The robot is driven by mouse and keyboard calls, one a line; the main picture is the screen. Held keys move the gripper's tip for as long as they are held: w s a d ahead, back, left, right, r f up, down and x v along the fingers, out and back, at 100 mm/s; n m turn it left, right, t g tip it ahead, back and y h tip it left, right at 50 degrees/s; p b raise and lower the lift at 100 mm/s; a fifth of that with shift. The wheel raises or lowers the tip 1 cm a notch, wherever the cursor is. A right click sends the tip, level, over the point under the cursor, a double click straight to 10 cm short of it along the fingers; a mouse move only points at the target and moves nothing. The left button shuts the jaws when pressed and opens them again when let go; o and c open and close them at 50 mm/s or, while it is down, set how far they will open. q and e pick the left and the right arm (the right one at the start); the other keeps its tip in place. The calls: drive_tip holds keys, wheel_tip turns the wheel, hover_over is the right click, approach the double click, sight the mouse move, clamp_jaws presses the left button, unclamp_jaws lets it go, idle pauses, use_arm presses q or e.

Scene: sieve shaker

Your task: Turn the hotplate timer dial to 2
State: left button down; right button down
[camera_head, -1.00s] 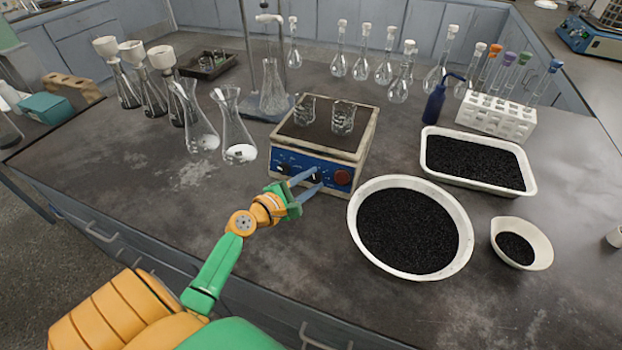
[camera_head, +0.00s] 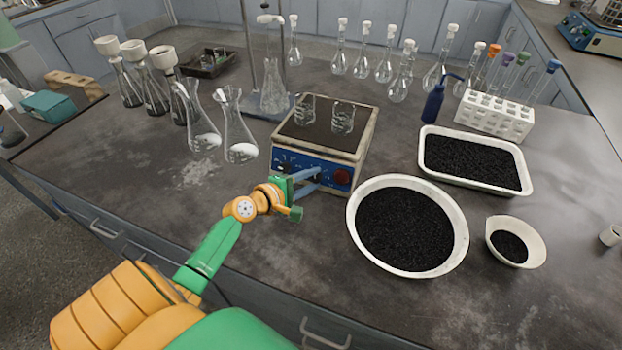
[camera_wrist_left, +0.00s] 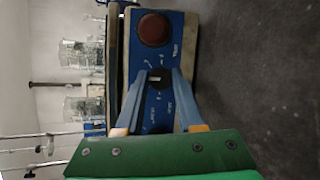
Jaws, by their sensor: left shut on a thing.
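The hotplate (camera_head: 326,139) stands on the bench with a dark top and a blue front panel, which also shows in the left wrist view (camera_wrist_left: 166,50). A large red-brown knob (camera_wrist_left: 153,29) sits at the panel's right end. The small dark timer dial (camera_wrist_left: 155,76) lies between the fingertips of my left gripper (camera_head: 316,175). The left gripper is shut on this dial, with blue fingers on either side of it in the left wrist view (camera_wrist_left: 157,80). The dial's exact setting is too small to read. My right gripper is not in view.
Two glass beakers (camera_head: 343,117) stand on the hotplate. Erlenmeyer flasks (camera_head: 238,130) stand to its left. A round white bowl of black granules (camera_head: 462,240) and a white tray (camera_head: 424,172) are to its right. The bench front is clear.

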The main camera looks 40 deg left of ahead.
use_arm(q)
drive_tip(key=c, duration=0.5)
unclamp_jaws()
drive_tip(key=shift+w+f, duration=0.1)
drive_tip(key=v, duration=0.7)
